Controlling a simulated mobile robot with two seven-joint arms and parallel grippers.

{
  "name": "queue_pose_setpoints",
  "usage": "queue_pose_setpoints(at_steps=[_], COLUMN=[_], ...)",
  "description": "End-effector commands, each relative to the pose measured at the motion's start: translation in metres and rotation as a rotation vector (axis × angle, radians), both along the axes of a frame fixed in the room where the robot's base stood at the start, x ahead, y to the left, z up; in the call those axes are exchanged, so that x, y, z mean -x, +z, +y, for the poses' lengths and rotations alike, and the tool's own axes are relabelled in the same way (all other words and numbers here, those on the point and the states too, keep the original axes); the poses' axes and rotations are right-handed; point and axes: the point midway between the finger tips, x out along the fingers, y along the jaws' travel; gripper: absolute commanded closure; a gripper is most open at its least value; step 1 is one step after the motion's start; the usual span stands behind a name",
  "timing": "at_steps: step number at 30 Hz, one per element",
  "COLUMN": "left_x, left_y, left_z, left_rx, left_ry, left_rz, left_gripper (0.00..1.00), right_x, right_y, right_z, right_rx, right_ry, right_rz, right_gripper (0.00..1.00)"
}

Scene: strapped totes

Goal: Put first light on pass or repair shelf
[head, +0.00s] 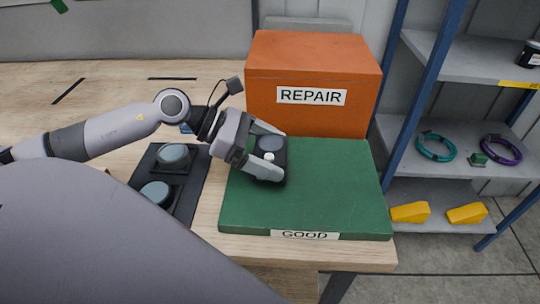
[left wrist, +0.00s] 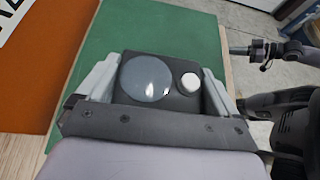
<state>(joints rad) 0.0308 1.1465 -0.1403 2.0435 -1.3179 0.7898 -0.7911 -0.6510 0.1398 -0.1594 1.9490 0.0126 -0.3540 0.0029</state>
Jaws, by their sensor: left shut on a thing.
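My left gripper (head: 268,157) is shut on a dark light unit (head: 272,144) with a round grey lens and a small white button. The unit is at the left part of the green GOOD shelf (head: 330,190); whether it rests on the surface or hovers just above it I cannot tell. In the left wrist view the light (left wrist: 147,78) sits between both fingers, lens unlit grey. The orange REPAIR shelf (head: 310,70) stands behind the green one. Two more lights, a rear one (head: 173,154) and a front one (head: 156,193), sit on a dark mat. My right gripper is not identifiable in the head view.
The dark mat (head: 183,205) lies left of the green shelf on the wooden table (head: 105,92). A blue-posted rack (head: 455,190) at right holds rings and yellow pieces. The right part of the green top is clear.

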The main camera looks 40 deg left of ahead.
Motion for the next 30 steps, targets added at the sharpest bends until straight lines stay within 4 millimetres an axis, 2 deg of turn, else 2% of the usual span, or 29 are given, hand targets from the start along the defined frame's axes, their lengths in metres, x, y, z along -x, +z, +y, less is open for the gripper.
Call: queue_pose_setpoints(at_steps=[4, 16, 17, 18, 30], left_x=[0.0, 0.0, 0.0, 0.0, 0.003], left_y=[-0.015, -0.021, -0.022, -0.021, -0.019], left_z=[0.0, 0.0, 0.0, 0.0, 0.004], left_rx=[0.004, 0.001, 0.0, 0.0, -0.002], left_ry=[0.002, 0.0, 0.0, 0.0, 0.001], left_rz=[-0.003, -0.003, 0.0, 0.0, 0.002], left_gripper=[0.55, 0.55, 0.03, 0.0, 0.0], right_x=[-0.001, -0.001, -0.001, -0.001, -0.001], right_y=[0.002, -0.003, -0.003, -0.002, 0.001], right_z=[0.0, 0.0, 0.0, 0.0, 0.0], right_rx=[0.0, 0.0, 0.0, 0.0, -0.001], right_ry=[0.0, 0.0, 0.0, 0.0, 0.0], right_rz=[-0.001, -0.002, -0.002, -0.002, -0.004], right_gripper=[1.0, 1.0, 1.0, 1.0, 1.0])
